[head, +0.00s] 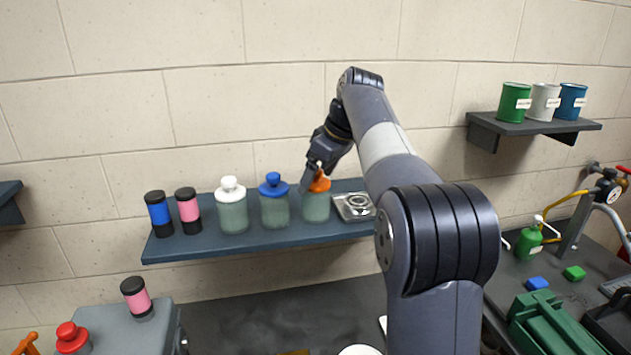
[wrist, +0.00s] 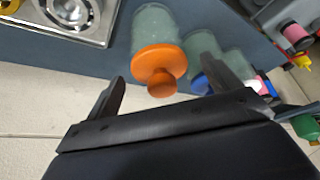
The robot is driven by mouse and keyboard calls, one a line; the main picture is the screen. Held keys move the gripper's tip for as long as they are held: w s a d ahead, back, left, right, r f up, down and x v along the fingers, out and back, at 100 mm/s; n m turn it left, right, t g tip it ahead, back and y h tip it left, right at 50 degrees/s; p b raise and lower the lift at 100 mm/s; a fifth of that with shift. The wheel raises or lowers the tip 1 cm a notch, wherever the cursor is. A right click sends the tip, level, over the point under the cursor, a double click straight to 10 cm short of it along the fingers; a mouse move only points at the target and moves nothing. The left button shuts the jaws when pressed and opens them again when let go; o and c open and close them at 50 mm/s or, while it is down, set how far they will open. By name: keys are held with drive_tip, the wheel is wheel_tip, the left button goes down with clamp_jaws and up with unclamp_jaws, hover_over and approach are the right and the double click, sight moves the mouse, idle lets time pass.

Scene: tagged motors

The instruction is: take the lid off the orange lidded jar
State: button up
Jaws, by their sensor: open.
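The orange lidded jar (head: 316,206) stands on the wall shelf, at the right end of a row of jars. Its body is greenish and see-through, and its orange lid (head: 320,184) with a knob is on it. In the wrist view the orange lid (wrist: 160,62) and its knob lie ahead of and between the fingers, with the jar body (wrist: 155,25) beyond. My gripper (head: 312,178) is at the lid in the head view and hides part of it. In the wrist view my gripper (wrist: 162,85) is open, with no finger seen touching the knob.
A blue-lidded jar (head: 274,207) stands close on the left, then a white-lidded jar (head: 232,212). A metal tray (head: 354,206) lies close on the right. The shelf (head: 260,241) has a narrow front edge. Blue and pink cylinders (head: 188,210) stand at its left end.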

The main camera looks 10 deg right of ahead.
drive_tip(key=shift+a+f, duration=0.1)
drive_tip(key=shift+f, duration=0.25)
drive_tip(key=shift+c, duration=0.2)
drive_tip(key=c, duration=1)
